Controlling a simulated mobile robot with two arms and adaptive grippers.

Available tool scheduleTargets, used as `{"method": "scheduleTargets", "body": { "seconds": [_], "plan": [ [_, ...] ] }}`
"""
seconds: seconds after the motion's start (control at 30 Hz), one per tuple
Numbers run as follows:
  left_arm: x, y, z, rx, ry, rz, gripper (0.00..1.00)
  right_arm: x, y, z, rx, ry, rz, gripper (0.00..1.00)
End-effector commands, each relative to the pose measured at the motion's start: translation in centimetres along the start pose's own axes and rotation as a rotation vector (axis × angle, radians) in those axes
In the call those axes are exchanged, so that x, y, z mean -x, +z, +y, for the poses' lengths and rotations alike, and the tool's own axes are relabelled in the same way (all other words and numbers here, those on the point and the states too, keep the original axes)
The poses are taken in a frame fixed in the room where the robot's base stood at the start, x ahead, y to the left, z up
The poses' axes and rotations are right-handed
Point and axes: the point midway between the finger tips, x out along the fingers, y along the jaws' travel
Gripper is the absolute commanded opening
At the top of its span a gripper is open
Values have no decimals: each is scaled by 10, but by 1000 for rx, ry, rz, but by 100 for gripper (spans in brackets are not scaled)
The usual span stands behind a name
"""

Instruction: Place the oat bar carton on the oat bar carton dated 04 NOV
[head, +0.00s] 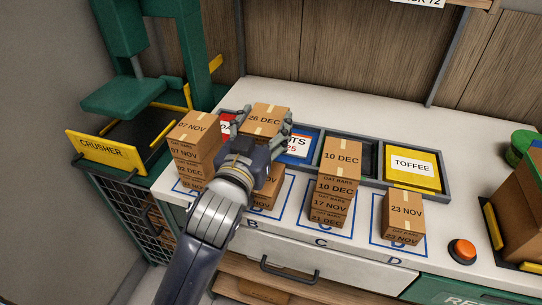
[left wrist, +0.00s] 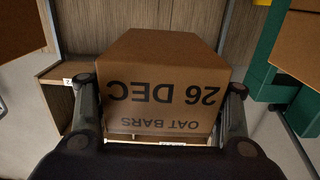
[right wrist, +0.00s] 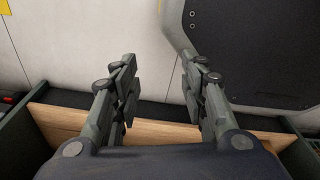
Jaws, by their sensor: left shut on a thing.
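My left gripper (head: 262,133) is shut on an oat bar carton marked 26 DEC (head: 266,117), a brown box with pale tape. The left wrist view shows this carton (left wrist: 160,88) between the two fingers, its label upside down. Below it, the stack on mat B (head: 268,193) is partly hidden by my left arm. I cannot read a 04 NOV label; the lowest label of the left stack (head: 195,145), topped by 07 NOV, is partly covered. My right gripper (right wrist: 165,85) is open and empty in the right wrist view.
Behind are trays, one labelled TOFFEE (head: 413,164). A green crusher (head: 125,97) stands left. An orange button (head: 462,250) is at right.

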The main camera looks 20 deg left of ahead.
Motion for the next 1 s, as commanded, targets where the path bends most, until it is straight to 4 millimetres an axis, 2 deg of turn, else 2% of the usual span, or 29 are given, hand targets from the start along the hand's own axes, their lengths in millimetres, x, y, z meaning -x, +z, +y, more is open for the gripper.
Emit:
{"method": "scheduleTargets", "body": {
  "seconds": [0.07,0.13,0.3,0.4,0.57,0.77,1.0],
  "plan": [
    [-3,-6,2,-4,2,1,33,1,7,2,2,2,-10,40],
    [-4,-1,2,-6,2,-4,33,0,17,2,3,3,-23,40],
    [-4,32,2,-8,1,-9,33,-4,43,-1,7,-2,-62,40],
    [-3,46,2,-8,3,-5,33,-5,50,-4,10,-6,-72,40],
    [-3,60,2,-7,1,-4,33,-7,47,-10,9,-13,-66,40],
    [-4,88,2,-6,2,-3,33,-12,29,-15,6,-18,-37,40],
    [-3,90,2,-5,2,0,33,-13,24,-14,5,-17,-29,40]
  ]
}}
